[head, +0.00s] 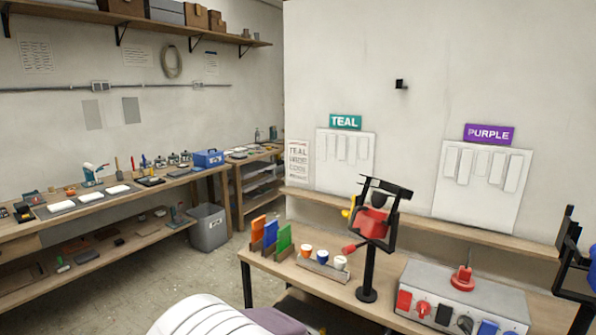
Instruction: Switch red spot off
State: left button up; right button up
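A spot with a red body (373,222) and black frame flaps stands on a black pole (368,272) with a round base on the wooden bench. A red knob or handle (351,248) sticks out at its lower left. I see no red glow on the wall, and cannot tell whether it is lit. A grey control box (433,282) sits to its right. Its front has a red switch (403,301), darker parts and a blue part (487,328); a red knob (463,279) is on top. Neither of my grippers shows.
The wooden bench (325,282) holds colored cards (284,238) and several small cups (340,262). A black framed object (570,258) is cut off at the right edge. White panels hang below TEAL (345,122) and PURPLE (489,134) signs. Free floor lies left of the bench.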

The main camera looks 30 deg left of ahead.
aim_at(404, 302)
jog(key=i+j+u, duration=0.15)
jog(key=j, duration=0.3)
jog(key=i+j+u, duration=0.2)
jog(key=i+j, duration=0.15)
jog(key=i+j+u, duration=0.15)
jog(key=i+j, duration=0.15)
jog(key=j, duration=0.2)
